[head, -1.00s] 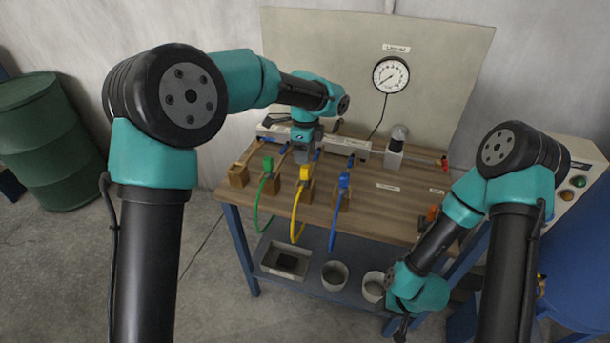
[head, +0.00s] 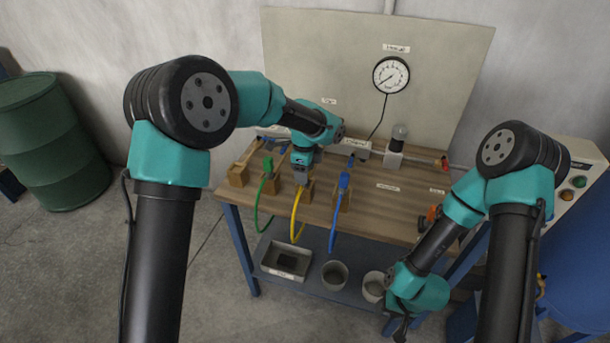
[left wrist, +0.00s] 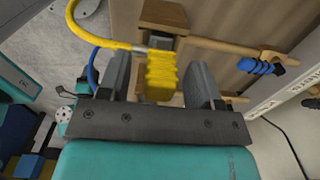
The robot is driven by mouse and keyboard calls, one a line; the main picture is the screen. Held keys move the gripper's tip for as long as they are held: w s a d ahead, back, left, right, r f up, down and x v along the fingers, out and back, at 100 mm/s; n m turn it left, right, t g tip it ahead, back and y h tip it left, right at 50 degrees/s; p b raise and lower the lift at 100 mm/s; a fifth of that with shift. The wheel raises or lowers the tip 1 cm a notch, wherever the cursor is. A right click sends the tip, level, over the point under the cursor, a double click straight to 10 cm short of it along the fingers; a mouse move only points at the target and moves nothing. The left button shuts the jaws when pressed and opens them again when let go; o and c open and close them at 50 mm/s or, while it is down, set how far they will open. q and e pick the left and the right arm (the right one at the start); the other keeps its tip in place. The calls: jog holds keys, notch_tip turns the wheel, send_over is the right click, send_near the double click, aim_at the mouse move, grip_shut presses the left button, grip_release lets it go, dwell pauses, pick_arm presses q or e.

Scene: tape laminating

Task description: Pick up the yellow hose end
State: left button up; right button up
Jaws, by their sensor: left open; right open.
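The yellow hose end (left wrist: 161,75) is a ribbed yellow piece, seen in the left wrist view between the two fingers of my left gripper (left wrist: 158,70). The fingers are open, one on each side of it. In the head view my left gripper (head: 302,172) covers the hose end, and only the yellow hose (head: 295,222) shows, looping down over the table's front edge. A wooden holder (left wrist: 163,16) is just beyond the hose end. My right gripper (head: 402,329) is low at the front right, open and away from the hoses.
The green hose end (head: 267,167) is left of my left gripper and the blue hose end (head: 344,182) is right of it, both close. A gauge panel (head: 450,60) stands behind the wooden table (head: 385,205). A tray (head: 268,265) and cups are on the lower shelf.

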pick_arm(q)
jog(key=shift+f, duration=0.4)
jog(key=c, duration=1)
jog(key=shift+c, duration=0.2)
jog(key=shift+r, duration=1.6)
jog(key=shift+s+r, duration=0.2)
jog(key=shift+r, duration=0.05)
jog(key=s+r, duration=0.1)
jog(key=s, duration=1.4)
jog(key=shift+s+d+r, duration=0.15)
jog(key=shift+s+d, duration=0.2)
jog(key=shift+d, duration=0.1)
